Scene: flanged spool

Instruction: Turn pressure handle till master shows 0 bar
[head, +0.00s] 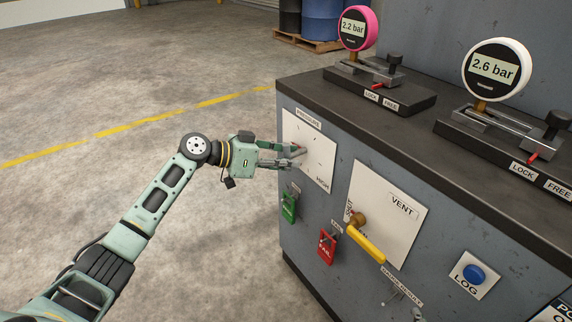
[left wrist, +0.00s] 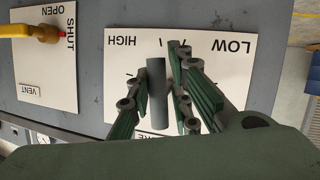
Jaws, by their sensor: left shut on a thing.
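The pressure plate (head: 318,137) is a white panel on the cabinet's front, marked HIGH at its lower right. It also shows in the left wrist view (left wrist: 122,62), with LOW and HIGH readable. My left gripper (head: 296,156) is at this plate, shut on the grey pressure handle (left wrist: 157,110), which stands between its fingers. In the head view the gripper mostly hides the handle. A pink gauge (head: 354,29) reads 2.2 bar and a white-rimmed gauge (head: 496,70) reads 2.6 bar. I cannot tell which is the master. My right gripper is not in view.
The vent panel (head: 408,205) with a yellow lever (head: 366,249) is right of the pressure plate. The floor at left is clear.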

